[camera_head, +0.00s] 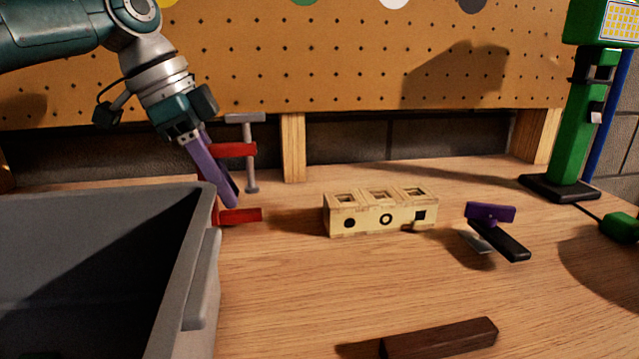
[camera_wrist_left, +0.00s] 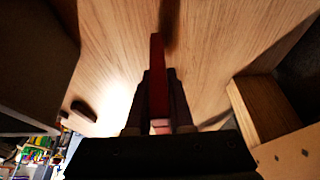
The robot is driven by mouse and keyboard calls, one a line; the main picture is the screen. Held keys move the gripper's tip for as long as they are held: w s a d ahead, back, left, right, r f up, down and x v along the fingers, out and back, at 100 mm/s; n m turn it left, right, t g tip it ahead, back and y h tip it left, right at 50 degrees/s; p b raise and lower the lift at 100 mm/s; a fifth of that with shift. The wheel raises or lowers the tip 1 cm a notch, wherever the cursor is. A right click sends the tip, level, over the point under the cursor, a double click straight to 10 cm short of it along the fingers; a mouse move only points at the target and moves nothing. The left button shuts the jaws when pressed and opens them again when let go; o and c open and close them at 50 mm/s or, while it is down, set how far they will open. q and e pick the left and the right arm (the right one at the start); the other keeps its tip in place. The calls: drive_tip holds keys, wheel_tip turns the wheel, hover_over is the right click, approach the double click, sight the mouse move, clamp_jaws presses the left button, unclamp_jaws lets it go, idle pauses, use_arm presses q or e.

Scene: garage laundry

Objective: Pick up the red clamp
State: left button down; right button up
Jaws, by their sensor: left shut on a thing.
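The red clamp (camera_head: 238,150) is upright at the back left of the workbench, behind the right rim of the grey bin. It has red jaws and a grey screw bar. My left gripper (camera_head: 221,183), with purple fingers, comes down from the upper left and is shut on the clamp's red frame. In the left wrist view the red clamp (camera_wrist_left: 157,75) stands between the two dark fingers. The bin and fingers hide part of the clamp. I cannot tell whether its lower end touches the bench. My right gripper is not in view.
The grey bin (camera_head: 205,265) fills the lower left, close to the clamp. A wooden block with holes (camera_head: 380,212) is mid-bench, a purple and black clamp (camera_head: 498,232) right of it. A dark wooden bar (camera_head: 440,340) lies in front. A green stand (camera_head: 572,120) is at right; pegboard (camera_head: 340,55) behind.

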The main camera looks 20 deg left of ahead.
use_arm(q)
wheel_tip(320, 180, up, 19)
drive_tip(key=p, duration=0.2)
drive_tip(key=shift+p, duration=0.4)
drive_tip(key=shift+s, duration=0.1)
